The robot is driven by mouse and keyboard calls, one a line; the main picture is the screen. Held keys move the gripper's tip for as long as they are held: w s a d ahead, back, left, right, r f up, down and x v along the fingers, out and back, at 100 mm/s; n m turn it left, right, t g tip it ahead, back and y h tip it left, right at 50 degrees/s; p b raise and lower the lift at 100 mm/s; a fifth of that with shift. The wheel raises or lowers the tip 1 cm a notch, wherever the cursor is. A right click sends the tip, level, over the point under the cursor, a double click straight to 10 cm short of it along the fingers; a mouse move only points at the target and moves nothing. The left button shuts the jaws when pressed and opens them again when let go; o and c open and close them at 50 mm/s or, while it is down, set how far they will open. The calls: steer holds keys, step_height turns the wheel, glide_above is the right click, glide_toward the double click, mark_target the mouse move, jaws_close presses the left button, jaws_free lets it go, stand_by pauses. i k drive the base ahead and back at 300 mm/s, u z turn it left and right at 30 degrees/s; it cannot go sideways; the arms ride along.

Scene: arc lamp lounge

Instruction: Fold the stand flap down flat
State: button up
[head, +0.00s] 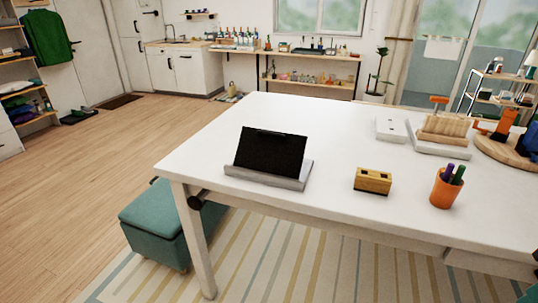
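A stand (268,180) sits on the white table, left of the middle of the head view. Its grey base lies flat on the tabletop near the table's left front corner. A dark, nearly black panel (270,153), which looks like the stand flap, rises from the base and leans back, not flat. I cannot tell whether the panel is the flap alone or a thing resting on it. Its back side and any hinge are hidden. My gripper is not in view.
On the white table (330,121) stand a yellow wooden block (373,181) with dark slots and an orange cup (447,188) with pens. A light tray (440,150) and orange items on a round board (505,149) are at the right. A teal stool (155,226) stands below.

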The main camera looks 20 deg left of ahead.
mark_target(279, 153)
steer(key=u, duration=0.05)
steer(key=k, duration=0.45)
steer(key=z, duration=0.25)
steer(key=i, duration=0.65)
steer(key=u, duration=0.8)
steer(key=i, duration=0.45)
steer(key=u, duration=0.5)
